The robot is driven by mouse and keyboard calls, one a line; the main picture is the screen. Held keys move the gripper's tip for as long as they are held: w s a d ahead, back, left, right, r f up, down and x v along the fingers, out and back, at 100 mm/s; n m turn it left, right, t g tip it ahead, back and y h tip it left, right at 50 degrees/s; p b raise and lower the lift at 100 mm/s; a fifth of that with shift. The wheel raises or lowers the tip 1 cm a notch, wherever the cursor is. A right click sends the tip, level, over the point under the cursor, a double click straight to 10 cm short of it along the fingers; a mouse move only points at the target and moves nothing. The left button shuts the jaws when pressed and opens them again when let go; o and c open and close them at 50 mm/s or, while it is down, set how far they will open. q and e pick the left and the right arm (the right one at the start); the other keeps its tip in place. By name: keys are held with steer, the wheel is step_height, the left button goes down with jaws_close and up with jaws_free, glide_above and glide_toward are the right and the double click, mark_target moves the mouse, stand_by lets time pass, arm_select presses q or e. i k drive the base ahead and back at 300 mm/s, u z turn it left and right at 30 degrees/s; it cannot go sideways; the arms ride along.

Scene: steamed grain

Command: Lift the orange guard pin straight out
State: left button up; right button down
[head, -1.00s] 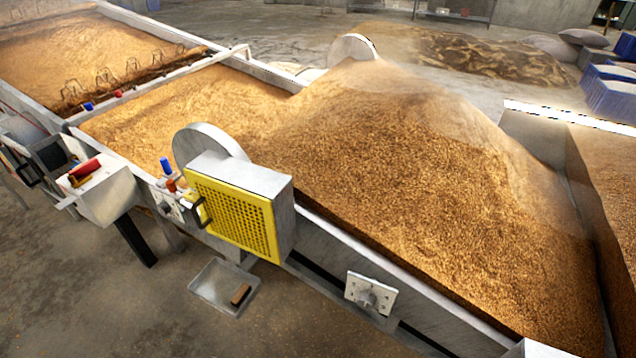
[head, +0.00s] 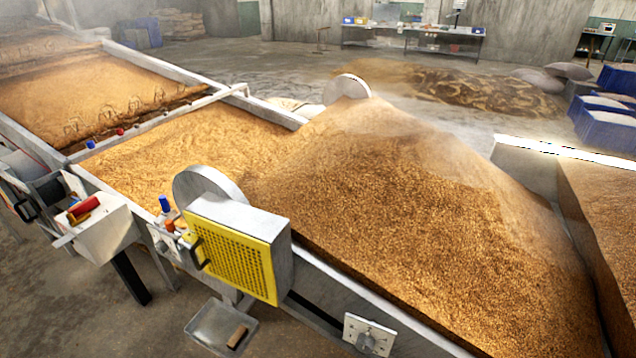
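A small orange piece (head: 169,226), which looks like the guard pin, stands beside the upper left corner of the yellow perforated guard (head: 232,262). It is too small to tell how deep it sits. A blue-topped piece (head: 164,205) stands just behind it. The guard covers the front of a grey metal box (head: 240,218) on the side of the grain bed, and a dark handle (head: 198,252) is at its left edge. Neither of my grippers is in view.
A white bin (head: 105,232) with red and yellow items hangs left of the guard. A shallow metal tray (head: 205,325) holding a brown block is below it. A dial plate (head: 368,335) is on the trough side at right. Steaming grain (head: 420,210) fills the trough behind.

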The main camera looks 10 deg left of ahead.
mark_target(170, 225)
steer(key=u, duration=2.65)
steer(key=i, duration=2.35)
steer(key=z, duration=3.85)
